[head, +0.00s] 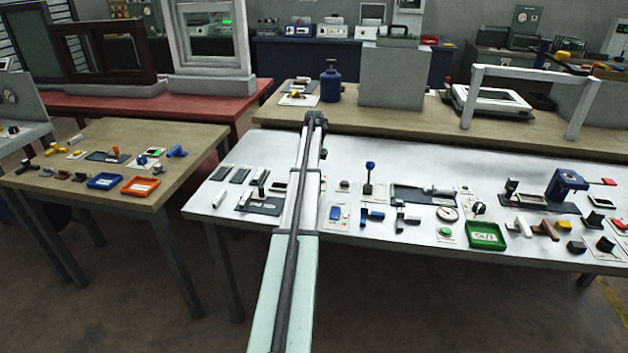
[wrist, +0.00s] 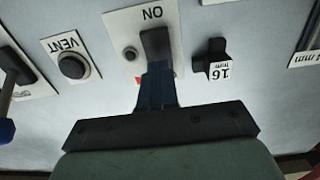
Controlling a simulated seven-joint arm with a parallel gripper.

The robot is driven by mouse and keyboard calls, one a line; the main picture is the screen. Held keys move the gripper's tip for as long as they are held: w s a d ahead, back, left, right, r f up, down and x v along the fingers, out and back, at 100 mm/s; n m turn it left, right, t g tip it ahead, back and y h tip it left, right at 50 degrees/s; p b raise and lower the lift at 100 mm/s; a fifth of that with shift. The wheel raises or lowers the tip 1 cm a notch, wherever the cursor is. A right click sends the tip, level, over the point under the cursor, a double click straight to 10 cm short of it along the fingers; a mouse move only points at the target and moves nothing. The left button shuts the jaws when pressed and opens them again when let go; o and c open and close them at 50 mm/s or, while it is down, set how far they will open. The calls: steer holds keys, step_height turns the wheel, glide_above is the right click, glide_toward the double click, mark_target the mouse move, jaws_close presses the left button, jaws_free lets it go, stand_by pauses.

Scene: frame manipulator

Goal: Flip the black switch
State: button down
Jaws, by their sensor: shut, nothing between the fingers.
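In the wrist view the black switch (wrist: 155,43) stands on a pale plate (wrist: 118,22) marked ON, which reads upside down there. A small round stud and a bit of red show on the same plate. My gripper (wrist: 156,72) is shut and empty, its dark fingers pointing at the switch. The fingertips overlap the near end of the switch in the picture; I cannot tell whether they touch it. In the head view my arm hides the switch and my gripper.
In the wrist view a VENT button (wrist: 72,66) and a blue-ended lever (wrist: 8,95) lie left, and a black block marked 16 mm (wrist: 211,55) lies right. The white table (head: 400,250) holds many small fixtures. A blue-knobbed lever (head: 369,180) stands upright right of my arm.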

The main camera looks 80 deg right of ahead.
step_height(320, 180, up, 6)
steer(key=shift+f, duration=0.25)
stand_by(0.5)
stand_by(0.4)
